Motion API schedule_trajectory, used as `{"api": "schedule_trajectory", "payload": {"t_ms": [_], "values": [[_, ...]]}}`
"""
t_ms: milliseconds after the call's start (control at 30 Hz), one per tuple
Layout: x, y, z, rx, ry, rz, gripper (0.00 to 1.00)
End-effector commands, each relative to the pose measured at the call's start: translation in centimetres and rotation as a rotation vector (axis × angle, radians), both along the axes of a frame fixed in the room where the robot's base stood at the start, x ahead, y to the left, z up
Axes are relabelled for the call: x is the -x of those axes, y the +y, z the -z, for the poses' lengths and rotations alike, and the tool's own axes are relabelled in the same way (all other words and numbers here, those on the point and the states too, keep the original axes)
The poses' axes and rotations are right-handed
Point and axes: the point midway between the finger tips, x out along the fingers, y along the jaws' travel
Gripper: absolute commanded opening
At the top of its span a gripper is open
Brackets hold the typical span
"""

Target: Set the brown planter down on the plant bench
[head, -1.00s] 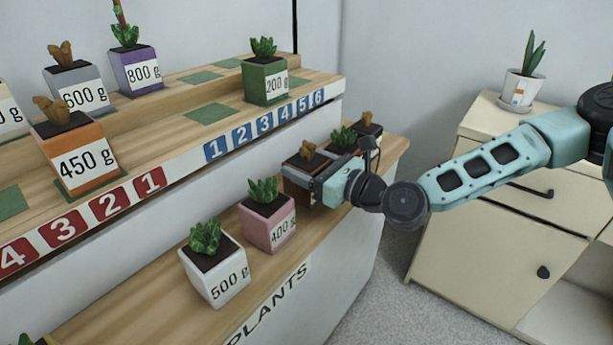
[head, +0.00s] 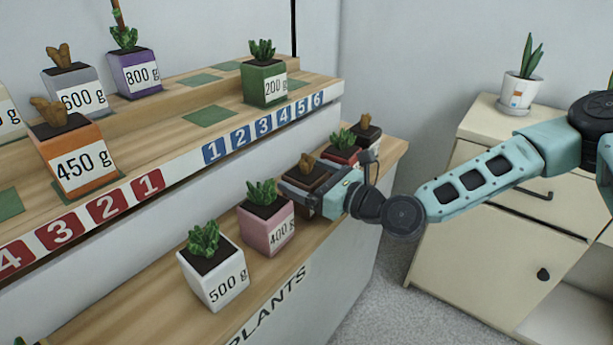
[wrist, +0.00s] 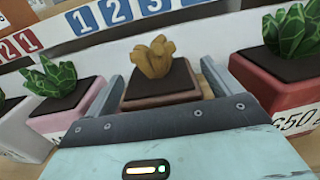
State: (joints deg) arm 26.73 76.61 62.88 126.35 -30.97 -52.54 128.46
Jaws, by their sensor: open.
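The brown planter (head: 318,177), with a tan knobbly plant, stands upright in the row on the plant bench (head: 130,312), between the pink 400 g planter (head: 266,229) and a red planter (head: 341,154). My gripper (head: 296,192) is in front of it and covers its lower part in the head view. In the wrist view my gripper (wrist: 162,95) is open, one finger on each side of the brown planter (wrist: 160,101). Its base is hidden, so its contact with the bench cannot be seen directly.
The white 500 g planter (head: 217,279) stands nearer on the bench, and a dark planter (head: 366,137) at the far end. The numbered shelf (head: 180,170) above holds the orange 450 g (head: 77,160) and green 200 g (head: 265,84) planters. A cream cabinet (head: 455,210) stands right.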

Motion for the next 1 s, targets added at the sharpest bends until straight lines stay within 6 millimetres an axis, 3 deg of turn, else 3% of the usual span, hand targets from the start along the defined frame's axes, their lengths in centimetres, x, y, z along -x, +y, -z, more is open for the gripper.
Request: {"api": "schedule_trajectory", "payload": {"t_ms": [400,600,867,1000], "values": [[4.9,-6.5,0.1,-0.001,0.005,0.004,0.9],[6.6,-8.7,0.1,-0.001,0.003,0.003,0.9],[7.3,-9.1,0.2,0.01,-0.001,-0.006,0.9],[9.0,-7.5,1.8,0.168,-0.053,-0.106,0.9]]}}
